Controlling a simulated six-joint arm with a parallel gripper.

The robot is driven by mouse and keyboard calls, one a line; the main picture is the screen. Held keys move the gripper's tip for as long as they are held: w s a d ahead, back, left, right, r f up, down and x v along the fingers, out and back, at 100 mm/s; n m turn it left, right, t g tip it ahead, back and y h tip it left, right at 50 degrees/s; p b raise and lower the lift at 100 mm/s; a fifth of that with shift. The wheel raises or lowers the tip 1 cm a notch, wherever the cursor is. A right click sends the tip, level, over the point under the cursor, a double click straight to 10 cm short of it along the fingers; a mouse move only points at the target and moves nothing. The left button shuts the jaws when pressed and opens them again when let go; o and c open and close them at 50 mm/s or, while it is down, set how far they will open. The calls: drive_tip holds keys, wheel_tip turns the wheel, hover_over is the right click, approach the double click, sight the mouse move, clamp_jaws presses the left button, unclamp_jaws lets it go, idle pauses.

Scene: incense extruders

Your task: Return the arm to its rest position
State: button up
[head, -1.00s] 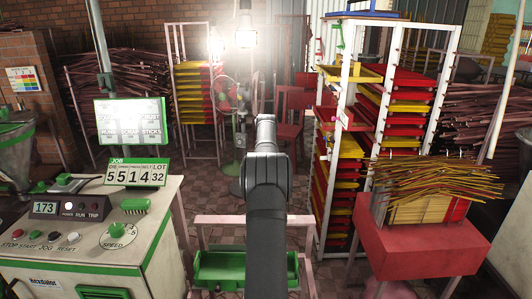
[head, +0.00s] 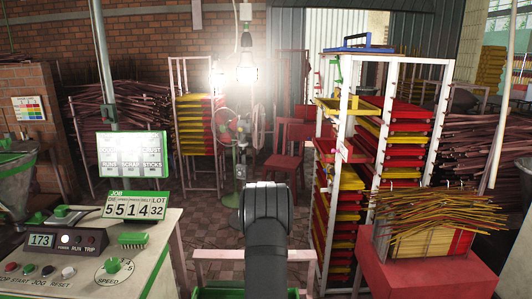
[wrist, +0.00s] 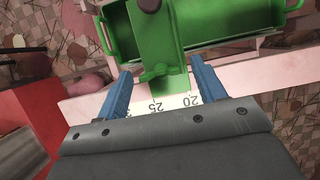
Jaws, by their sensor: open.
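My gripper (wrist: 158,78) shows in the wrist view with its two blue fingers spread apart and nothing held between them. Beyond the fingers is a green metal tray (wrist: 240,25) with a green bracket (wrist: 155,45) at its near side. A white scale strip (wrist: 175,101) with printed numbers shows between the fingers. I cannot tell whether the fingers touch the bracket or the strip. In the head view my dark arm rises from the bottom middle, and its gripper is hidden. Only a sliver of the green tray shows beside the arm there.
A control console (head: 95,250) stands at left. A white rack (head: 347,190) of red and yellow trays stands at right, with a red stand (head: 420,275) of incense sticks before it. A fan (head: 238,125) and red chair (head: 290,150) stand behind, with open tiled floor (head: 200,235) between.

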drive_tip(key=v, duration=1.2)
drive_tip(key=x, duration=1.2)
drive_tip(key=n+h, duration=0.1)
drive_tip(key=n, duration=0.1)
drive_tip(key=n+h, duration=0.1)
drive_tip(key=n, duration=0.2)
drive_tip(key=shift+a, duration=0.2)
drive_tip(key=n+t+h, duration=0.1)
drive_tip(key=n, duration=0.2)
drive_tip(key=n+t+h, duration=0.1)
drive_tip(key=n, duration=0.2)
drive_tip(key=shift+s+a, duration=0.1)
drive_tip(key=shift+s, duration=0.05)
drive_tip(key=n, duration=0.2)
drive_tip(key=n+t, duration=0.1)
drive_tip(key=n, duration=0.1)
drive_tip(key=shift+s+n+t+h, duration=0.15)
drive_tip(key=shift+n+t+h, duration=0.15)
drive_tip(key=n+t, duration=0.1)
drive_tip(key=n, duration=0.3)
drive_tip(key=shift+n+t, duration=0.4)
